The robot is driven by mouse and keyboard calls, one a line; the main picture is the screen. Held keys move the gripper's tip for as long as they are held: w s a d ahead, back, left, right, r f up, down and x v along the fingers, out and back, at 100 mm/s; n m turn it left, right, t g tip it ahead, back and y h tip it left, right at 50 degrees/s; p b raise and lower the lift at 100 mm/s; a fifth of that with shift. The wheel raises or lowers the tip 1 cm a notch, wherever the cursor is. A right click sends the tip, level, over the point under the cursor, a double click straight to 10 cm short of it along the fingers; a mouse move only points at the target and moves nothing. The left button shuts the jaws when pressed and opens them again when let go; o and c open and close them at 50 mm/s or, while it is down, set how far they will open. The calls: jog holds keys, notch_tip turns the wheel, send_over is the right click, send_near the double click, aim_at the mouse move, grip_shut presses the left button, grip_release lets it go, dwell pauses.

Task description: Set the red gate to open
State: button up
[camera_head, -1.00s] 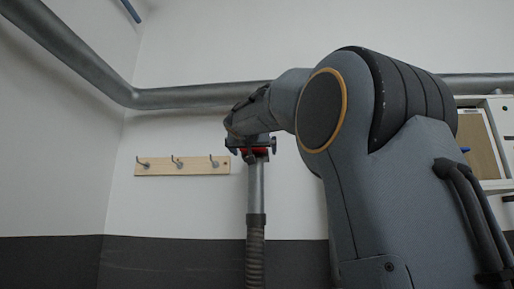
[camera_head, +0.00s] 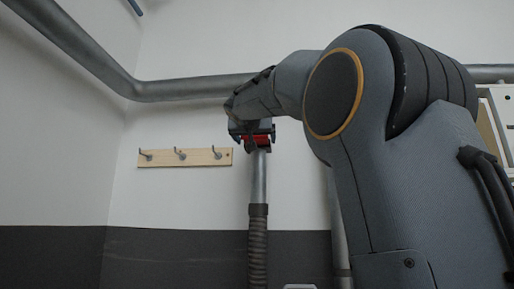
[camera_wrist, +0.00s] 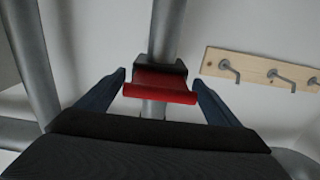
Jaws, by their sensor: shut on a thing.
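The red gate (camera_head: 258,141) is a red flap with a dark frame on a vertical metal duct (camera_head: 259,178). My gripper (camera_head: 252,136) is at the gate, at the duct's top in the head view. In the wrist view the red gate (camera_wrist: 160,88) lies between the two blue-grey fingers, and my gripper (camera_wrist: 159,82) is shut on its sides. The duct runs behind and above the gate there. My wrist hides part of the gate's dark frame in the head view.
A wooden rail with several hooks (camera_head: 185,157) is on the wall left of the duct. A thick grey pipe (camera_head: 185,90) runs across the wall above. A ribbed hose (camera_head: 257,245) continues below the duct. A white shelf (camera_head: 503,120) stands at the right.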

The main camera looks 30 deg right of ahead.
jog(key=shift+b+v, duration=1.25)
jog(key=shift+v, duration=0.3)
jog(key=shift+f, duration=0.1)
jog(key=o, duration=1.3)
jog(key=shift+c, duration=0.2)
jog(key=shift+o, duration=0.6)
jog(key=shift+s+a, duration=0.1)
jog(key=shift+s, duration=0.1)
jog(key=shift+w, duration=0.1)
jog(key=b+v, duration=0.3)
jog(key=v, duration=0.5)
